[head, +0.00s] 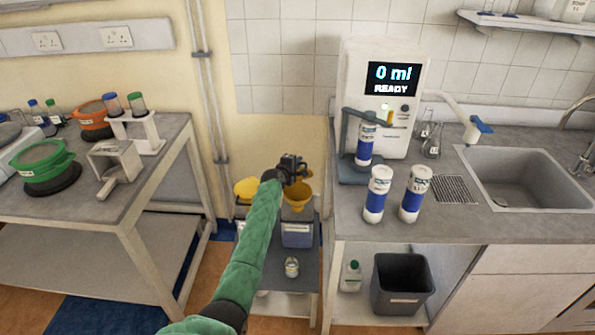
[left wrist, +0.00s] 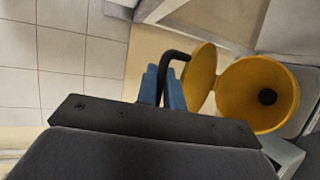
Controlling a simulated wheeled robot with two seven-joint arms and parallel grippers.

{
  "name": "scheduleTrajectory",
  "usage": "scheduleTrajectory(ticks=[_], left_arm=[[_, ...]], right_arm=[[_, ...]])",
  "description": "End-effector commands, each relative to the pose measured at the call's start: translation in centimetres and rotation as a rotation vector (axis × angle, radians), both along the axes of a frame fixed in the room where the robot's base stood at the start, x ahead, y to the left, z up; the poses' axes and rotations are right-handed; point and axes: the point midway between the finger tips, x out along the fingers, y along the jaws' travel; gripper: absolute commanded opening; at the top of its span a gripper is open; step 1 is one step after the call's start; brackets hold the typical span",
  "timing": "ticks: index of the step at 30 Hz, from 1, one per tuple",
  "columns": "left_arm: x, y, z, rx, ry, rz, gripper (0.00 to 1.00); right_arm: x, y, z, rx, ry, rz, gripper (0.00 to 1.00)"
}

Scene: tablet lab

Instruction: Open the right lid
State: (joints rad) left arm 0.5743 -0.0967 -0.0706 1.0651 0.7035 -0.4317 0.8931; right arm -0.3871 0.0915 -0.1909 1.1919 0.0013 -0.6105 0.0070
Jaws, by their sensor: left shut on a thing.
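The right funnel (head: 298,200) is yellow and sits on a grey-blue container (head: 297,238) on the low shelf unit between the benches. In the left wrist view, the funnel (left wrist: 262,98) shows its open mouth and dark drain hole. Its yellow lid (left wrist: 201,78) stands raised and tilted beside the mouth. My left gripper (head: 297,170) is above the right funnel. In the left wrist view, its blue fingers (left wrist: 164,88) are shut on the black lid handle (left wrist: 174,57). The left yellow lid (head: 246,188) lies beside it, partly hidden by my arm. My right gripper is out of view.
A bench (head: 85,205) with sieves stands on the left. The right bench (head: 345,218) carries a dispenser (head: 405,135), white-and-blue bottles (head: 377,195) and a sink (head: 530,180). A small bottle (head: 291,267) stands on the lower shelf. Wall pipes (head: 207,90) run behind.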

Motion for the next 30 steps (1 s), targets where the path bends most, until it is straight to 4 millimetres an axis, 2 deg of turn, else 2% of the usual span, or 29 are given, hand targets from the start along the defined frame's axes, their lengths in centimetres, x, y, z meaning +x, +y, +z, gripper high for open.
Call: scheduleTrajectory(ticks=[1,8,14,18,24,30], left_arm=[[0.5,-0.2,0.6,-0.004,0.018,0.0,0.0],[2.2,-0.1,1.2,-0.004,0.114,0.0,0.0],[3.6,-0.1,1.5,-0.003,0.118,0.0,0.0],[4.6,-0.1,1.8,-0.003,0.117,0.001,0.0],[6.1,-0.1,2.1,-0.004,0.21,0.001,0.0],[7.4,-0.1,2.1,-0.002,0.287,0.0,0.0]], right_arm=[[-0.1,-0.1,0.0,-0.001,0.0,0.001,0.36],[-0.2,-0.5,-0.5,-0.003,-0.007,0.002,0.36],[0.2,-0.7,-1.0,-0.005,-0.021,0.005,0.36],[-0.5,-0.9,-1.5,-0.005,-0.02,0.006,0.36],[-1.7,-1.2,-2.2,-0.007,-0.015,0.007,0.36],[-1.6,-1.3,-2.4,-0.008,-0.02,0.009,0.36]])
